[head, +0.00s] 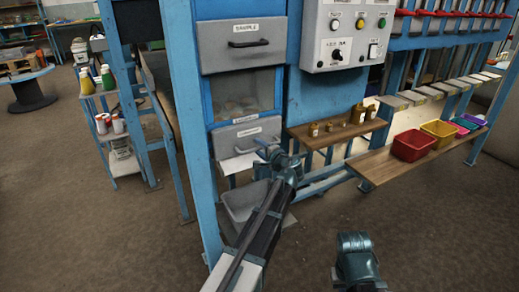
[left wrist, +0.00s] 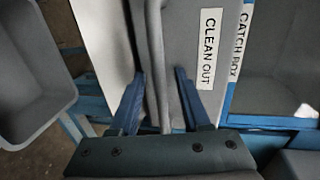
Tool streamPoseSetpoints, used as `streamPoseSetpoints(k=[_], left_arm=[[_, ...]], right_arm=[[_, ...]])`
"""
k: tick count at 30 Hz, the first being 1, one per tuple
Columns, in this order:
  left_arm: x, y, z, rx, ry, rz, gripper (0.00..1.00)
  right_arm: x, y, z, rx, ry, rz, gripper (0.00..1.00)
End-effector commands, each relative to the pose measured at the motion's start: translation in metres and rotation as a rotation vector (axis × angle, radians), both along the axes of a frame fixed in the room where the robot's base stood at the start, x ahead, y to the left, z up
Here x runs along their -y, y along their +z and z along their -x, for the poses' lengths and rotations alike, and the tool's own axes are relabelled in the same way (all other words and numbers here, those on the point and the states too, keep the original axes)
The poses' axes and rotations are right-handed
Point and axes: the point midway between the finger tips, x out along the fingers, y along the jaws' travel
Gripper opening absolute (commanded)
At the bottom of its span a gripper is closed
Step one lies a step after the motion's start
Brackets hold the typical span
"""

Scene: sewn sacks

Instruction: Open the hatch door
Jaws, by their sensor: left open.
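The lower grey hatch door (head: 226,138) is on the blue machine, below a window, and looks closed. In the left wrist view the grey door (left wrist: 187,40) carries a "CLEAN OUT" label (left wrist: 209,48) and a grey bar handle (left wrist: 155,50). My left gripper (head: 262,147) is in front of this door. In the left wrist view its blue fingers (left wrist: 160,74) are open, one on each side of the bar handle. I cannot tell whether they touch it. My right gripper is not seen; only a teal part of my right arm shows at the bottom of the head view.
Above is a grey "SAMPLE" drawer (head: 242,45) with a black handle. A grey bin (head: 240,207) stands below the hatch. A wooden shelf (head: 330,136) with small brown bottles is to the right, and a control box (head: 345,36) hangs above it. Open floor lies in front.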

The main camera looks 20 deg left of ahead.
Motion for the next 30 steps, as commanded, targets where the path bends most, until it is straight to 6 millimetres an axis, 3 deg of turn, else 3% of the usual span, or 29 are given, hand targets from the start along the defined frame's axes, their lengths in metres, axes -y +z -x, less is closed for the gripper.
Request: streamPoseSetpoints(k=[2, 9, 30], left_arm=[[0.0000, 0.0000, 0.0001, 0.000, 0.000, 0.000, 0.44], [0.0001, 0.0000, 0.0002, 0.000, 0.000, 0.000, 0.00], [0.0003, -0.0001, 0.0004, -0.001, 0.001, 0.001, 0.00]], right_arm=[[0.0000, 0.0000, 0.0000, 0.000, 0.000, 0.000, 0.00], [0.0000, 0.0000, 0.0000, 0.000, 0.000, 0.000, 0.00], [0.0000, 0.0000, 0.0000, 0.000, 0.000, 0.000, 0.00]])
